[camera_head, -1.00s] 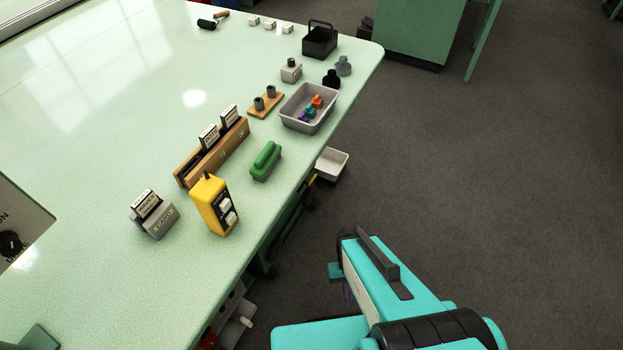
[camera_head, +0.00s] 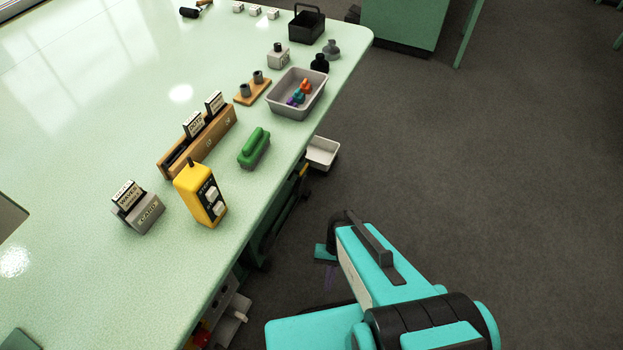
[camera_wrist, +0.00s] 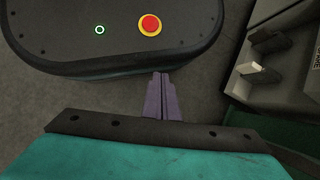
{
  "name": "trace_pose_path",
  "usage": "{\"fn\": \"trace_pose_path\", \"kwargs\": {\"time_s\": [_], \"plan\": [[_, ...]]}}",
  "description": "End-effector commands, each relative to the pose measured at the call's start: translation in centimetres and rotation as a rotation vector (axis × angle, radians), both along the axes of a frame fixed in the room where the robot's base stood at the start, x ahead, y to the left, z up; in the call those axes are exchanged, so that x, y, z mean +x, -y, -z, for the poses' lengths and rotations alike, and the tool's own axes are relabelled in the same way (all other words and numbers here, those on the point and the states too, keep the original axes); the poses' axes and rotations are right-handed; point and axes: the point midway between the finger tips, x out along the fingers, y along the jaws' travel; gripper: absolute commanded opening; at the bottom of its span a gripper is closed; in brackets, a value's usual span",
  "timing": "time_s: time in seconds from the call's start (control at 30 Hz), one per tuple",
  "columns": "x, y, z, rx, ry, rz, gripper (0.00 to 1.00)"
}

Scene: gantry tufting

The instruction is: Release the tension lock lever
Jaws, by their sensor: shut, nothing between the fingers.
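I cannot pick out a tension lock lever for certain in either view. My gripper shows in the wrist view as two purple fingers (camera_wrist: 160,82) pressed together with nothing between them, over dark floor. In the head view the fingers are mostly hidden by my turquoise arm, low in the picture and right of the table edge. In the wrist view a grey housing with pale block-like parts (camera_wrist: 262,72) and a partly cut-off label stands to the right, apart from the fingers. In the head view grey parts with a pale knob (camera_head: 239,315) show under the table edge.
Floor (camera_head: 480,150) to the right is clear.

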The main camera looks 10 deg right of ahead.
Motion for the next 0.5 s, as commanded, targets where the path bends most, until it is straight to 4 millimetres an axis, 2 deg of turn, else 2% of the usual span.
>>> {"fn": "trace_pose_path", "kwargs": {"time_s": [0.03,0.1,0.27,0.5], "plan": [[1.2,-0.7,2.2,0.024,-0.007,0.065,0.0],[2.6,-1.7,3.6,0.062,-0.024,0.164,0.0],[6.2,-3.9,6.3,0.156,-0.064,0.385,0.0],[12.7,-5.9,9.3,0.313,-0.141,0.696,0.0]]}}
